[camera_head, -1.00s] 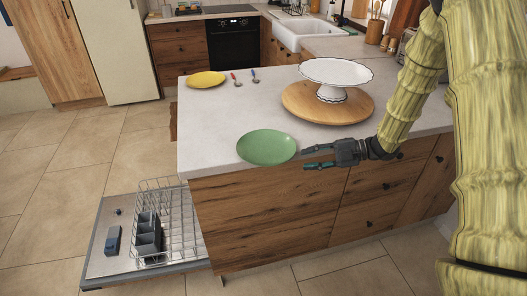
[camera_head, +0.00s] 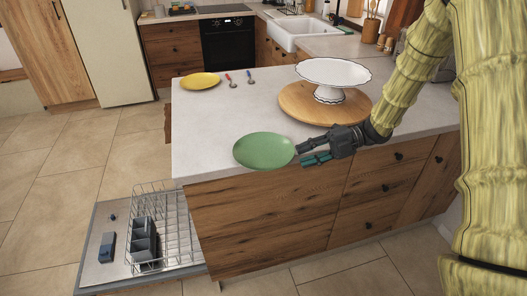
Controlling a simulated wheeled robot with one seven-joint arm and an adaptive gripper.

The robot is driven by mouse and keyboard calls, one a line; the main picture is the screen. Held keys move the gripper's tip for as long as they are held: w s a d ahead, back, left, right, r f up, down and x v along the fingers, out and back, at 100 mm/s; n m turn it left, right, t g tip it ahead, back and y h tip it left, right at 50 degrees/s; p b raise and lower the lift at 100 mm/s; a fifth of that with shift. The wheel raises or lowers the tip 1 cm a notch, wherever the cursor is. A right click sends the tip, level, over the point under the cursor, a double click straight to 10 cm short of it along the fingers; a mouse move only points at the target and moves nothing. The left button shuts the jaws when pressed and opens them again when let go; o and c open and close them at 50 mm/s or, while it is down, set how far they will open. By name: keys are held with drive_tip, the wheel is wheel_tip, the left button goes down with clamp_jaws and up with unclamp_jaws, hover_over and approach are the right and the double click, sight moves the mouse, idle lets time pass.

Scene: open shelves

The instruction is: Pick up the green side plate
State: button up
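The green side plate (camera_head: 263,150) lies flat near the front edge of the light countertop, left of my gripper. My gripper (camera_head: 300,156) reaches in from the right at the counter's front edge. Its two fingers are spread, with the dark upper finger at the plate's right rim and the teal-marked finger lower, in front of the counter edge. The rim seems to be at the opening between the fingertips. I cannot tell whether they touch it.
A white cake stand (camera_head: 333,73) stands on a round wooden board (camera_head: 299,103) behind my gripper. A yellow plate (camera_head: 200,81) and two small spoons (camera_head: 231,80) lie farther back. An open dishwasher rack (camera_head: 166,228) is at lower left. The counter (camera_head: 205,140) left of the green plate is clear.

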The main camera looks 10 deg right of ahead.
sight(288, 161)
drive_tip(key=shift+p+x, duration=0.7)
drive_tip(key=shift+x, duration=1.8)
drive_tip(key=shift+w+f, duration=0.1)
clamp_jaws()
